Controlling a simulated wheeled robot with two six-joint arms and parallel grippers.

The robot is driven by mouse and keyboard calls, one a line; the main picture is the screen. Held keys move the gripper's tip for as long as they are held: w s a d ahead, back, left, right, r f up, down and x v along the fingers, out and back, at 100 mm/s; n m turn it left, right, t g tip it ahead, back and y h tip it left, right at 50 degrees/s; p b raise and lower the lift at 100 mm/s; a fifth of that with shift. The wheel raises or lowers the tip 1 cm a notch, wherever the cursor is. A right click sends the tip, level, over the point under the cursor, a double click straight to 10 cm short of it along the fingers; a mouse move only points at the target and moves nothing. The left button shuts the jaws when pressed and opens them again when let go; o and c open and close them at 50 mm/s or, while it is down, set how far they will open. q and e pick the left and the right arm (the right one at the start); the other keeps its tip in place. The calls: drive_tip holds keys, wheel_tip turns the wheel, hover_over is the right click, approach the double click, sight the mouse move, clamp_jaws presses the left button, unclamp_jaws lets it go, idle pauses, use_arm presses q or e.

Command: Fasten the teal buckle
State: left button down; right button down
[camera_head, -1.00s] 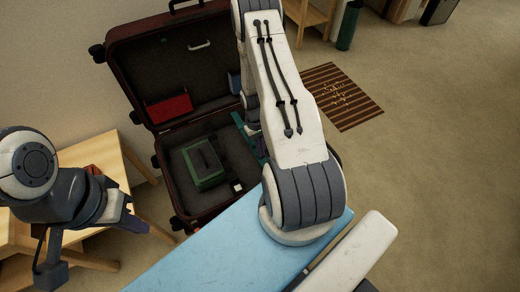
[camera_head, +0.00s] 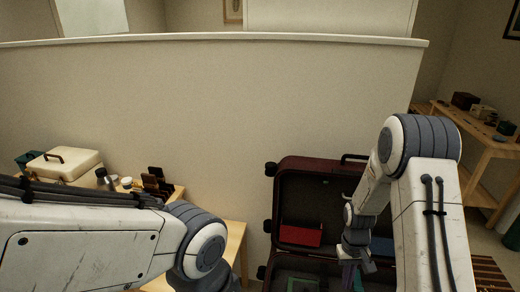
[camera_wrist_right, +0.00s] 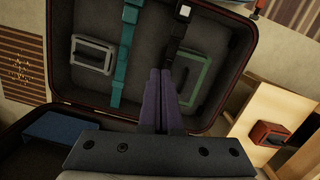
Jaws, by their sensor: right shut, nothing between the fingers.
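The teal strap (camera_wrist_right: 120,65) with its buckle parts lies across the open suitcase (camera_wrist_right: 226,100), left of my right gripper (camera_wrist_right: 160,75) in the right wrist view. I cannot tell whether its buckle parts are joined. My right gripper's purple fingers are shut and empty, pointing into the suitcase between the teal strap and a black strap (camera_wrist_right: 176,35) with a pale end piece. In the head view the right gripper (camera_head: 348,275) hangs low over the suitcase (camera_head: 290,178), whose lid stands up. The left arm shows, but its gripper is out of view.
A red item (camera_head: 300,236) lies in the lid and a blue one (camera_wrist_right: 60,130) shows beside the fingers. A grey frame (camera_wrist_right: 95,42) and a green-edged item (camera_wrist_right: 207,75) flank the straps. A cluttered wooden table (camera_head: 237,240) stands left; a striped mat (camera_head: 490,272) lies right.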

drive_tip(key=s+a+r+n+t, duration=0.15)
drive_tip(key=s+a+r, duration=0.25)
drive_tip(key=a+r, duration=0.4)
drive_tip(key=s+a+r+n, duration=0.3)
drive_tip(key=a+r, duration=0.4)
drive_tip(key=a, duration=0.1)
drive_tip(key=s+a+r+n, duration=0.1)
drive_tip(key=s+a+r, duration=0.1)
drive_tip(key=s, duration=0.5)
drive_tip(key=s+a+r+n+y, duration=0.1)
drive_tip(key=s+a+r+n, duration=0.1)
drive_tip(key=s, duration=0.4)
wheel_tip(320, 180, up, 2)
drive_tip(key=shift+s+a+r, duration=0.25)
drive_tip(key=shift+s+a, duration=0.1)
drive_tip(key=shift+a, duration=0.25)
